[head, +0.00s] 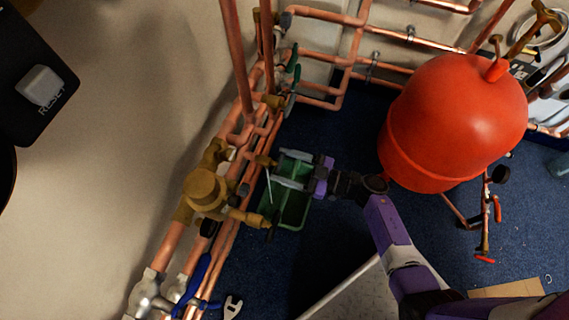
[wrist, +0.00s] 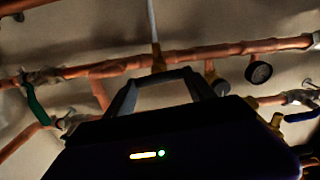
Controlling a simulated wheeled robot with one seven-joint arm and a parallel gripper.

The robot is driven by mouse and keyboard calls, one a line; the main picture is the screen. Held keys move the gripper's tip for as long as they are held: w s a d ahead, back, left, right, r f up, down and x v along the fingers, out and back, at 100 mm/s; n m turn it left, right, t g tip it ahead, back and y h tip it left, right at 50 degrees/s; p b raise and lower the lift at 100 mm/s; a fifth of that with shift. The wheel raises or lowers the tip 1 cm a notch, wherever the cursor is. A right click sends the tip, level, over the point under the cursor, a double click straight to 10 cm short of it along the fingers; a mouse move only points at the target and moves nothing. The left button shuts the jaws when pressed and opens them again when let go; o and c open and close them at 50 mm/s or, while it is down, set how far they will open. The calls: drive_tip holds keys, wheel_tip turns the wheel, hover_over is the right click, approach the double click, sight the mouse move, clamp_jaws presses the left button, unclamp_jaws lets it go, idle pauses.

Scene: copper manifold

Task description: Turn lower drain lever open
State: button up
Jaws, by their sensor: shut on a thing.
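The drain valve is a small brass fitting (head: 264,160) on the copper pipes at the left in the head view. A thin pale lever (head: 268,186) extends from it, and in the wrist view the pale lever (wrist: 152,22) rises above the brass stem (wrist: 158,60). My gripper (head: 280,171) reaches the valve from the right, above a green tray. In the wrist view, the grey fingers (wrist: 160,78) meet at the brass stem, shut on the lever part there. The exact contact is hidden by the fingers and the dark gripper body.
A green tray (head: 292,215) lies below my gripper. A large red tank (head: 455,120) stands to the right. A brass regulator (head: 205,190) and a blue handle (head: 197,280) are on the left pipes. A black gauge (wrist: 259,72) sits right of the fingers. Blue floor (head: 330,235) is clear nearby.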

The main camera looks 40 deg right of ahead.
drive_tip(key=shift+s+a+f+n+b, duration=0.1)
drive_tip(key=shift+n+b, duration=0.75)
drive_tip(key=shift+n, duration=1.95)
drive_tip(key=shift+s+a+f+n+b, duration=0.15)
drive_tip(key=shift+n+b, duration=0.65)
drive_tip(key=shift+n, duration=2)
drive_tip(key=shift+w+d+f+n+b, duration=0.1)
drive_tip(key=shift+n+b, duration=0.75)
drive_tip(key=shift+n, duration=1.95)
drive_tip(key=o, duration=1.4)
drive_tip(key=shift+r, duration=0.1)
drive_tip(key=shift+p+v, duration=0.75)
drive_tip(key=shift+v, duration=3.15)
